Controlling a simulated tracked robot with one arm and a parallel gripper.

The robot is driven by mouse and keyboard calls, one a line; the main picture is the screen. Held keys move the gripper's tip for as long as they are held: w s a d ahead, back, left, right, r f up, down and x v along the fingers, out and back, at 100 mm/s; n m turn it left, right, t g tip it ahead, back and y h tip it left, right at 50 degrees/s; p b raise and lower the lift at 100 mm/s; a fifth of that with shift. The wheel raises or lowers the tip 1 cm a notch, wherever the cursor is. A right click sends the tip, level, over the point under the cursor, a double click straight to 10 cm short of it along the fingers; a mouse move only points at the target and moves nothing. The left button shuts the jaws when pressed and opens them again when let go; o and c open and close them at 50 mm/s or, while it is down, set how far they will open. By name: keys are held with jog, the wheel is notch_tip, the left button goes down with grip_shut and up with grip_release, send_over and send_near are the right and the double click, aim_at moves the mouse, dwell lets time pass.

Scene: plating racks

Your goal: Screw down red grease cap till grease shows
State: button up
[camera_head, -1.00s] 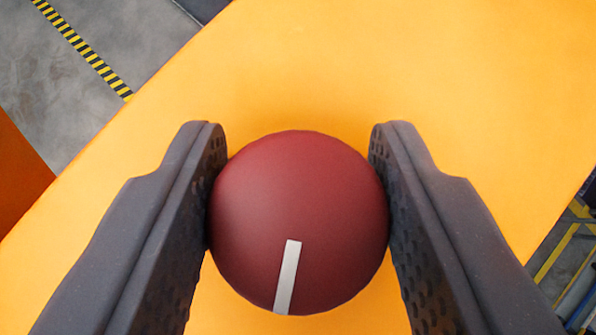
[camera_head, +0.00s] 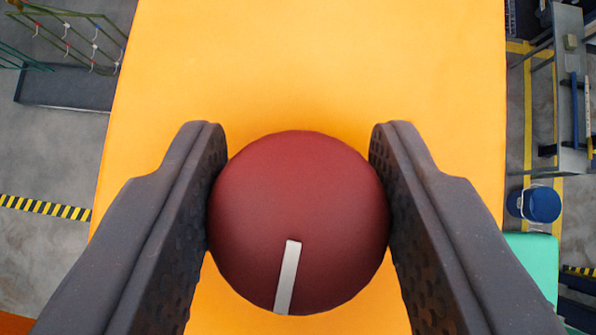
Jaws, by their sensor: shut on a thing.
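The red grease cap (camera_head: 298,200) is round and dark red, in the middle of the camera_head view. A white stripe (camera_head: 288,277) on it runs from near its middle to its lower edge. My gripper (camera_head: 298,190) is shut on the cap, with one dark finger touching its left side and the other its right side. The cap stands over a yellow-orange surface (camera_head: 310,60). Whatever lies under the cap is hidden, and no grease is visible around it.
A green rack (camera_head: 75,35) with hooks stands on the grey floor at the upper left. A black-and-yellow floor strip (camera_head: 45,207) is at the left. A grey bench (camera_head: 572,90), a blue bucket (camera_head: 541,204) and a teal surface (camera_head: 540,262) are at the right.

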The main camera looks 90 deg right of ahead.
dwell(0.4)
jog(key=o, duration=1)
